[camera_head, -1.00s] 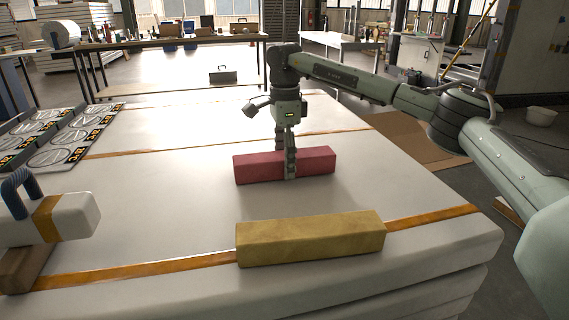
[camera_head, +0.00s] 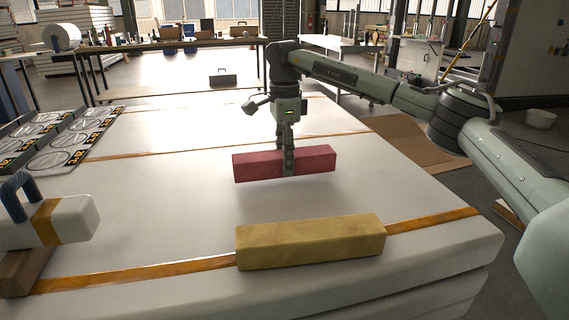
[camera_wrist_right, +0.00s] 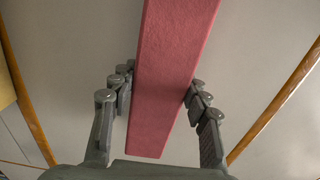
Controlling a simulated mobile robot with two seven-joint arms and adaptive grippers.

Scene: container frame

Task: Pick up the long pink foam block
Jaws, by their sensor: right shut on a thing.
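The long pink foam block (camera_head: 255,166) is level, just above the white slab stack (camera_head: 180,190), with a soft shadow under it. My right gripper (camera_head: 288,168) points down and is shut on the block around its middle. In the right wrist view the pink block (camera_wrist_right: 172,60) runs lengthwise between the two fingers of the right gripper (camera_wrist_right: 159,82), one finger at each side. The block's underside is hidden. My left gripper is not in view.
A yellow foam block (camera_head: 310,242) lies near the front edge of the stack. A white object with a blue handle (camera_head: 62,220) rests at the left on a brown block. Printed panels (camera_head: 60,138) lie at the back left. The middle of the stack is clear.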

